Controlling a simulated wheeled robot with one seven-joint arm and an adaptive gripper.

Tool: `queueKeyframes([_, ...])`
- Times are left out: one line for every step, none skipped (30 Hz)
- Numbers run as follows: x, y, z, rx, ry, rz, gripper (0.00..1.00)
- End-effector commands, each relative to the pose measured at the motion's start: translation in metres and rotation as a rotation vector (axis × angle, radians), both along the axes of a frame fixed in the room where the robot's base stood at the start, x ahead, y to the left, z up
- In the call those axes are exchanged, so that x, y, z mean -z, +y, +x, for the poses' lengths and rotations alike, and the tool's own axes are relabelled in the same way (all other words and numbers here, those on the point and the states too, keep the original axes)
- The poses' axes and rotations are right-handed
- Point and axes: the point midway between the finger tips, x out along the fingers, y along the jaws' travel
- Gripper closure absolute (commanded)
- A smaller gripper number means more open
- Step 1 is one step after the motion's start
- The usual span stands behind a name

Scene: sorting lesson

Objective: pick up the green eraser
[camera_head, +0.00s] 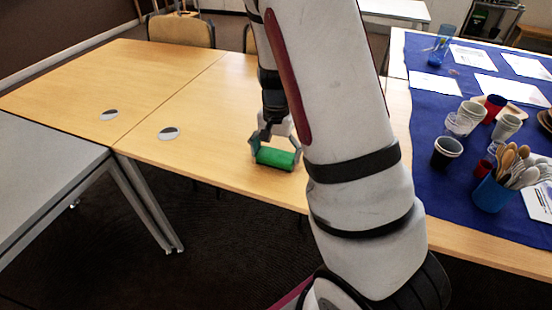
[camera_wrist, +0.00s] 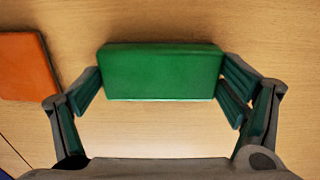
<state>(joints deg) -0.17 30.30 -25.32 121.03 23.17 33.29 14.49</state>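The green eraser (camera_head: 275,158) is a block on the wooden table, near its front edge, left of my arm's lower links. My gripper (camera_head: 276,151) reaches down over it, with one finger at each end. In the wrist view the eraser (camera_wrist: 162,72) lies crosswise between the two finger pads of my gripper (camera_wrist: 162,80). Both pads appear to touch its ends, so the gripper looks shut on it. I cannot tell whether it is clear of the tabletop.
An orange block (camera_wrist: 28,66) lies beside the left finger in the wrist view; my arm seems to hide it in the head view. A blue cloth (camera_head: 432,150) at right bears cups, papers and a blue utensil cup (camera_head: 491,195). The table left of my gripper is mostly clear.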

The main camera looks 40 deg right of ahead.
Motion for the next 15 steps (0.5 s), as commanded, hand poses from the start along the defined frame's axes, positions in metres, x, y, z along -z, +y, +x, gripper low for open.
queueKeyframes([0.0001, 0.0001, -0.0001, 0.000, 0.000, 0.000, 0.39])
queueKeyframes([0.0001, 0.0001, -0.0001, 0.000, 0.000, 0.000, 0.39])
queueKeyframes([0.0001, 0.0002, 0.0000, 0.000, 0.000, 0.000, 0.39])
queueKeyframes([0.0001, 0.0001, 0.0000, 0.000, 0.000, 0.000, 0.39])
queueKeyframes([0.0001, 0.0001, 0.0000, 0.000, 0.000, 0.000, 0.39])
queueKeyframes([0.0001, 0.0001, 0.0000, 0.000, 0.000, 0.000, 0.39])
queueKeyframes([0.0001, 0.0001, 0.0000, 0.000, 0.000, 0.000, 0.39])
queueKeyframes([0.0001, 0.0001, 0.0000, 0.000, 0.000, 0.000, 0.39])
queueKeyframes([-0.0001, 0.0002, 0.0000, 0.000, 0.000, 0.000, 0.39])
queueKeyframes([-0.0004, 0.0002, 0.0000, 0.000, 0.000, 0.000, 0.39])
queueKeyframes([-0.0009, 0.0001, 0.0000, 0.000, 0.000, 0.000, 0.39])
queueKeyframes([-0.0022, 0.0002, 0.0001, 0.000, -0.001, 0.001, 0.39])
queueKeyframes([-0.0035, 0.0002, 0.0003, 0.000, -0.001, 0.000, 0.39])
queueKeyframes([-0.0052, 0.0002, 0.0005, 0.000, -0.001, 0.000, 0.39])
queueKeyframes([-0.0081, 0.0002, 0.0006, 0.000, -0.003, -0.001, 0.39])
